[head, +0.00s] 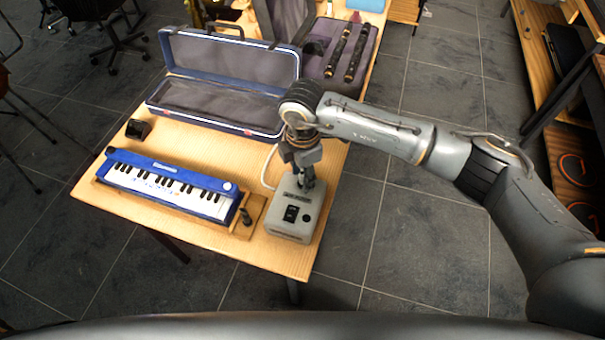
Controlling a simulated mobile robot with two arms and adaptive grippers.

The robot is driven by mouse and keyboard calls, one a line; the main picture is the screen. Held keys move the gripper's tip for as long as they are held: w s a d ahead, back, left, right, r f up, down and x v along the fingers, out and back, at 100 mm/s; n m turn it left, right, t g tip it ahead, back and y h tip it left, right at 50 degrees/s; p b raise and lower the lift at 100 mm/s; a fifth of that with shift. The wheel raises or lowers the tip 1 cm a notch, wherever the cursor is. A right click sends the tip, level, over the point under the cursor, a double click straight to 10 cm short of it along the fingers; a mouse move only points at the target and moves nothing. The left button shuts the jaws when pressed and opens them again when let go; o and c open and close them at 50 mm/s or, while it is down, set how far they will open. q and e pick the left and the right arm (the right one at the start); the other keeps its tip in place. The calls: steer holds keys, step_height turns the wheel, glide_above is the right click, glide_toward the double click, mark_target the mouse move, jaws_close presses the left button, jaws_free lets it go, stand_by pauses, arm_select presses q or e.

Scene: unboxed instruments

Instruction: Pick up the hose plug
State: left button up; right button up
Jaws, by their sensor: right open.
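A small dark peg (246,217), which looks like the hose plug, stands on the wooden block (255,207) at the right end of the blue melodica (168,187). My right gripper (307,184) points down over the back of the grey box (293,220), to the right of and behind the peg. It is open and holds nothing that I can see. Whether its fingertips touch the box, I cannot tell. My left gripper is out of view.
A pale hose (266,168) curves beside the grey box. An open blue case (221,91) stands behind the melodica, and a dark case with black instrument parts (357,54) lies farther back. A small black block (138,128) sits at the left. The wooden table (285,259) has bare space in front.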

steer(key=shift+f, duration=0.15)
jaws_close()
